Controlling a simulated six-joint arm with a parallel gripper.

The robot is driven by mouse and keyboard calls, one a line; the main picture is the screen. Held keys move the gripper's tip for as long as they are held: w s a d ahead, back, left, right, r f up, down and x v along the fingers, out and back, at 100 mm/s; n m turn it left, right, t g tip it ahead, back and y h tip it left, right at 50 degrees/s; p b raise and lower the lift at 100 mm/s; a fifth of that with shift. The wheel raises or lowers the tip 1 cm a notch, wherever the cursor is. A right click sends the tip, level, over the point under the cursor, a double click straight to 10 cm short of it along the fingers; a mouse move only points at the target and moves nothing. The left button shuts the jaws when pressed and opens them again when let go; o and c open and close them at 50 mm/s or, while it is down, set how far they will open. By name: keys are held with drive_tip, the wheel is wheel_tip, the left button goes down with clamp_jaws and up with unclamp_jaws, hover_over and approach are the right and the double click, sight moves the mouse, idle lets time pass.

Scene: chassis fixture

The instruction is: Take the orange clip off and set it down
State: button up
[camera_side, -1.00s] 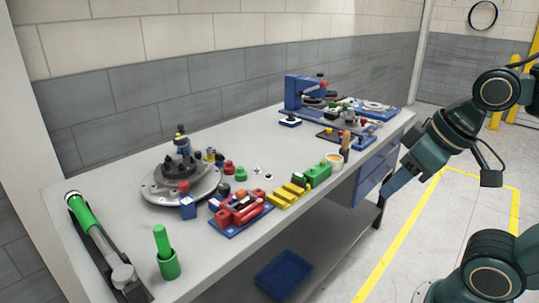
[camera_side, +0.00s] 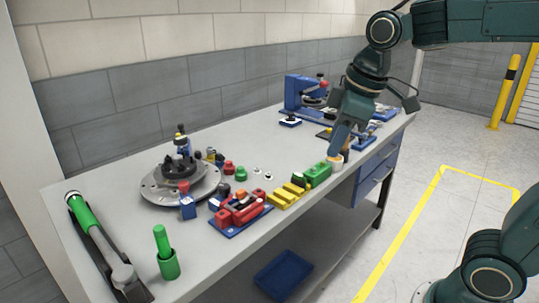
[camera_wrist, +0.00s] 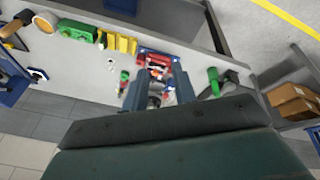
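A red fixture on a blue plate (camera_side: 240,212) stands near the bench's front edge in the side view. In the wrist view the red fixture (camera_wrist: 156,60) shows between and beyond my fingers. A small orange patch is among its parts there, but I cannot tell for sure that it is the orange clip. My gripper (camera_side: 338,148) points down over the bench's right part, near the green block, well right of the red fixture. In the wrist view my gripper (camera_wrist: 158,75) has its fingers apart, with nothing seen held.
Yellow blocks (camera_side: 289,196) and a green block (camera_side: 319,174) stand right of the fixture. A round metal plate with a black chuck (camera_side: 180,185) stands behind left. A green cup (camera_side: 169,265) is at front left. A blue press (camera_side: 297,92) stands far back.

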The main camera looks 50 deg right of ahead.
drive_tip(key=w+a+f+n+g, duration=0.1)
drive_tip(key=w+f+n+g, duration=0.15)
drive_tip(key=w+n, duration=0.7)
drive_tip(key=n+g, duration=0.1)
drive_tip(key=n, duration=0.1)
hover_over(241, 191)
wheel_tip(241, 191, down, 10)
drive_tip(key=shift+f, duration=0.1)
drive_tip(key=shift+f, duration=0.15)
drive_tip(key=shift+f, duration=3.85)
clamp_jaws()
